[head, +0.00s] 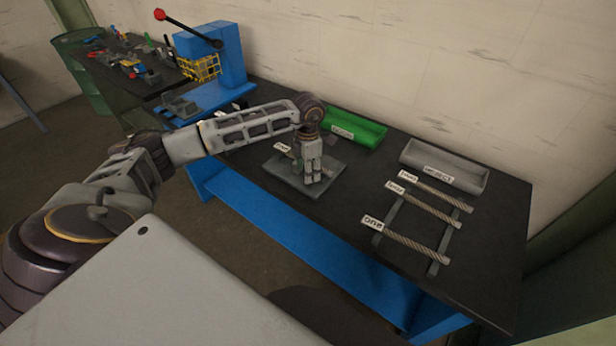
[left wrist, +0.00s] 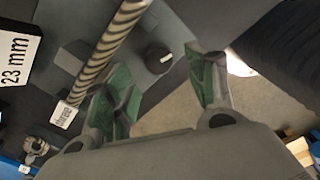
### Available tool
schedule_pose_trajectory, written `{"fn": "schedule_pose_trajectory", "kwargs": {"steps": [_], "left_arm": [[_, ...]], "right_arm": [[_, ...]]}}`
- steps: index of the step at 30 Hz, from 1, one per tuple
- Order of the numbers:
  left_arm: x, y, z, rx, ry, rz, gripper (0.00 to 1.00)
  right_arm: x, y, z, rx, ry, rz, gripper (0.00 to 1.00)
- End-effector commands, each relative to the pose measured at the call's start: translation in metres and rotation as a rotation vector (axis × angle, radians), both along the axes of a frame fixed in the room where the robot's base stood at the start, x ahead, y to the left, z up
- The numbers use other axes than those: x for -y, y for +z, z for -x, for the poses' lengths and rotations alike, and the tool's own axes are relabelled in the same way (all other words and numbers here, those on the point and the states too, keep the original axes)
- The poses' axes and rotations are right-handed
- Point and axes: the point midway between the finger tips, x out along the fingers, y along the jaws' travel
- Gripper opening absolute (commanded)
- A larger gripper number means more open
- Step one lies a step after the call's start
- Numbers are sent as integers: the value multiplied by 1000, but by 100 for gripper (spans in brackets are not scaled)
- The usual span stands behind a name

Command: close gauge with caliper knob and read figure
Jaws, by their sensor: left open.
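The gauge is a grey plate (head: 329,181) on the dark bench in the head view. In the left wrist view, a twisted rod (left wrist: 105,50) labelled "three" lies across it. A round black knob (left wrist: 158,58) with a white mark, the caliper knob, stands beside the rod. A "23 mm" sign (left wrist: 16,62) shows at the left edge. My left gripper (head: 315,181) points down over the plate; in the left wrist view its green-padded fingers (left wrist: 164,88) are apart, with the knob just beyond the gap between them. Nothing is held. My right gripper is out of view.
A green tray (head: 355,127) and a grey tray (head: 444,166) labelled "REJECT" stand at the back of the bench. Several labelled rods lie across a rack (head: 441,243) at right. A blue press (head: 222,55) with a red-knobbed lever stands at left. The bench's front right is clear.

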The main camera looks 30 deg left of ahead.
Motion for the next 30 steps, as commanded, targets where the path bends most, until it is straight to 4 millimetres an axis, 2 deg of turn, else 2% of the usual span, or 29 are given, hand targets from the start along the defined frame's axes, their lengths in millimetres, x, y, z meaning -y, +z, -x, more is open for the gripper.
{"fn": "schedule_pose_trajectory", "kwargs": {"steps": [6, 10, 23, 30], "left_arm": [[0, -26, 0, -2, 0, 0, 56], [0, -37, 0, 0, 0, 0, 56], [0, -44, 0, 1, 0, -1, 56], [0, -44, 0, 1, 0, -1, 28]], "right_arm": [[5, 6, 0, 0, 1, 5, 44], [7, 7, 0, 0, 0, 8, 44], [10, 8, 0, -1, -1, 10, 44], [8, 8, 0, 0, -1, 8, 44]]}}
